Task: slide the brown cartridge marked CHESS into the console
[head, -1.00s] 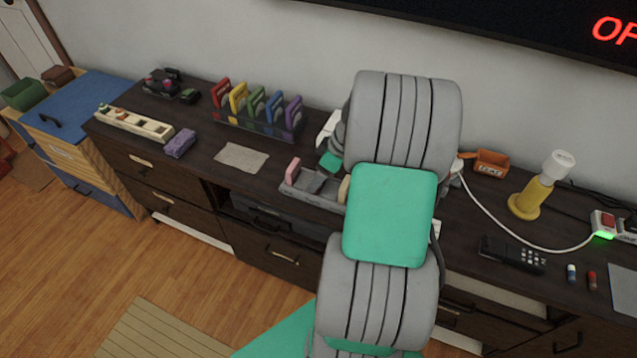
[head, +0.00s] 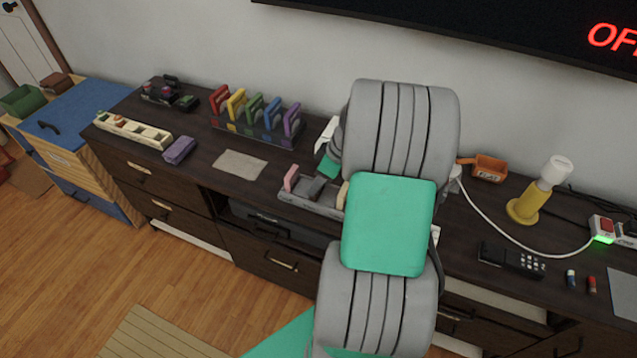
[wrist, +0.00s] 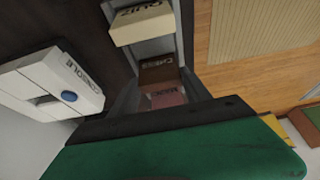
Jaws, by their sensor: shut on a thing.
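The white console (wrist: 52,88) lies left of the tray in the wrist view, with a blue button and a dark slot. In the head view my arm mostly covers the console (head: 327,133).
A rack of several coloured cases (head: 255,118) stands at the back of the dark cabinet top. A purple block (head: 180,150) and a beige cloth (head: 240,165) lie left of the tray.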

